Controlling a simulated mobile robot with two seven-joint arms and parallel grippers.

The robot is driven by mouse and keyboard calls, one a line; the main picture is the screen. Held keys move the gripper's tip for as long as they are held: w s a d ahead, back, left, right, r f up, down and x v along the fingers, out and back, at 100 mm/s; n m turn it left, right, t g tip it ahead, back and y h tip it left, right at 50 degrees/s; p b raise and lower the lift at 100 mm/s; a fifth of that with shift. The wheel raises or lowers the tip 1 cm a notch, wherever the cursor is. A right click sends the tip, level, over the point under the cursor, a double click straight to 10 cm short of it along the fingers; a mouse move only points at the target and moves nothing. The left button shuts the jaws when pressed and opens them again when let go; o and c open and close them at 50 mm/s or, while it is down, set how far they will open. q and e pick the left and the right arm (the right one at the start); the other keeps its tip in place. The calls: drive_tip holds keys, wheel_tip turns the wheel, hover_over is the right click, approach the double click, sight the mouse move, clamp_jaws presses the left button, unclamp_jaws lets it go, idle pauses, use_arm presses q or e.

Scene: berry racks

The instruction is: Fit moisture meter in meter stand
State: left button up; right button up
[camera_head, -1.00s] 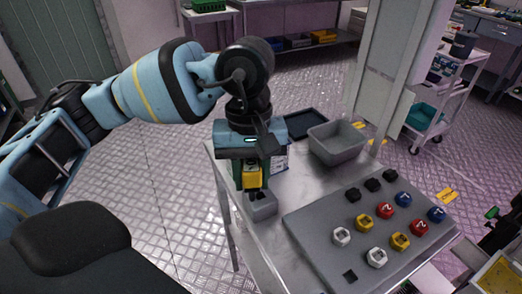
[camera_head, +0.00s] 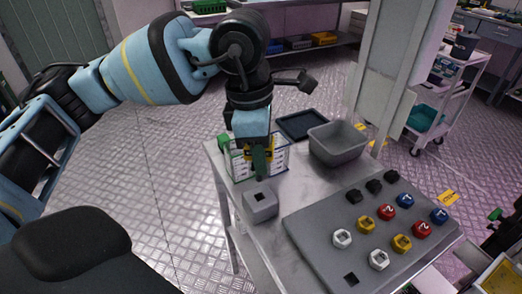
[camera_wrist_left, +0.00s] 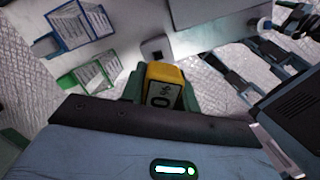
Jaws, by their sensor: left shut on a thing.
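My left gripper (camera_head: 260,165) is shut on the yellow moisture meter (camera_wrist_left: 165,73), which shows between its green fingers in the left wrist view. In the head view only small yellow parts of the meter show behind the fingers. The meter stand (camera_head: 261,208) is a small grey block with a dark square hole in its top, on the metal table. The gripper is behind the stand, apart from it, and the hole looks empty. The stand also shows in the left wrist view (camera_wrist_left: 156,48), just beyond the meter. I cannot make out my right gripper.
A grey panel (camera_head: 325,262) with coloured numbered knobs lies right of the stand. A grey bin (camera_head: 338,146) and a flat black tray (camera_head: 302,124) are at the table's back. Clear racks with a green frame (camera_wrist_left: 88,78) and a blue frame (camera_wrist_left: 76,25) stand behind the stand.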

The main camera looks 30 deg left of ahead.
sight(261, 177)
use_arm(q)
drive_tip(key=shift+f, duration=0.1)
drive_tip(key=shift+f+b, duration=0.9)
drive_tip(key=shift+f, duration=0.55)
drive_tip(key=shift+f+b, duration=0.35)
drive_tip(key=shift+f, duration=0.25)
use_arm(e)
drive_tip(key=shift+s+f, duration=0.2)
drive_tip(key=shift+f, duration=0.95)
use_arm(q)
drive_tip(key=shift+f, duration=0.15)
use_arm(e)
drive_tip(key=shift+s+f, duration=0.15)
use_arm(q)
drive_tip(key=shift+f+b, duration=1.45)
drive_tip(key=shift+f, duration=0.7)
use_arm(e)
drive_tip(key=shift+s+f+g, duration=0.2)
drive_tip(key=shift+s+f, duration=0.15)
drive_tip(key=shift+f, duration=0.35)
drive_tip(key=shift+s+f+g, duration=0.2)
drive_tip(key=shift+s+f, duration=0.1)
drive_tip(key=shift+f, duration=0.4)
use_arm(q)
drive_tip(key=o, duration=1.5)
